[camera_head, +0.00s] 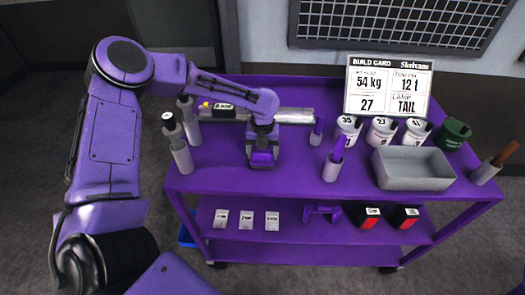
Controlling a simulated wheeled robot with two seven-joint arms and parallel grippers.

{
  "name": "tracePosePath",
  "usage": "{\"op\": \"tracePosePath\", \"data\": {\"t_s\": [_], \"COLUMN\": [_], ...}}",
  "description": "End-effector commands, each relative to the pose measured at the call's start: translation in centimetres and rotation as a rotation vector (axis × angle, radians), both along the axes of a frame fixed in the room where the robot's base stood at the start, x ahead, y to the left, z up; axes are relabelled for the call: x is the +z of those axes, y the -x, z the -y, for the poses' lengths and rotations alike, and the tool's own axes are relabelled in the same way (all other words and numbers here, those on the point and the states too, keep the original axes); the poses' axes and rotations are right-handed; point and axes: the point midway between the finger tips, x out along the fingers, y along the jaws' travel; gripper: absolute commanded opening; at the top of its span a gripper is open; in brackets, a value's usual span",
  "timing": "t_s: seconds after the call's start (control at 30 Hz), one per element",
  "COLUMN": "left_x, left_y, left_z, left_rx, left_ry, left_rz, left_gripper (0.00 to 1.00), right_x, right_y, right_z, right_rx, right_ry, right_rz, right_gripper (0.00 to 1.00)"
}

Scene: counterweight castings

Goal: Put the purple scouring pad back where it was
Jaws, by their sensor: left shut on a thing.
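My left arm comes in from the left and reaches over the purple cart top (310,181). My left gripper (263,147) points down over the left-middle part of the cart top. It is shut on a small purple block, which looks like the purple scouring pad (262,158). The pad is at or just above the cart top; I cannot tell whether it touches. The gripper hides the upper part of the pad. My right gripper is not in view.
A cup with a purple stick (333,168) stands right of the gripper. Numbered canisters (381,131), a grey tray (413,181) and a build card (388,87) are farther right. The front middle is clear.

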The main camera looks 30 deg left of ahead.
Motion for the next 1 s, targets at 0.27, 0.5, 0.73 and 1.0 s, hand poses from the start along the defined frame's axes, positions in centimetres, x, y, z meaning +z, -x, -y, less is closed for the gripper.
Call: {"op": "tracePosePath", "data": {"t_s": [0.27,0.5,0.73,1.0], "left_x": [-0.4,0.0,4.7,10.7], "left_y": [0.0,0.0,-0.2,0.0], "left_z": [0.0,0.0,0.0,0.0], "left_rx": [0.000,0.000,0.001,0.001], "left_ry": [0.000,0.000,-0.001,-0.001], "left_rz": [-0.001,0.000,0.007,0.001], "left_gripper": [1.00,1.00,1.00,1.00], "right_x": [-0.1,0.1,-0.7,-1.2], "right_y": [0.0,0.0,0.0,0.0], "right_z": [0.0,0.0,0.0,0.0], "right_rx": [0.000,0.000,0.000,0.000], "right_ry": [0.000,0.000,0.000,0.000], "right_rz": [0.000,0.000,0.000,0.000], "right_gripper": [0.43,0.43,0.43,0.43]}}
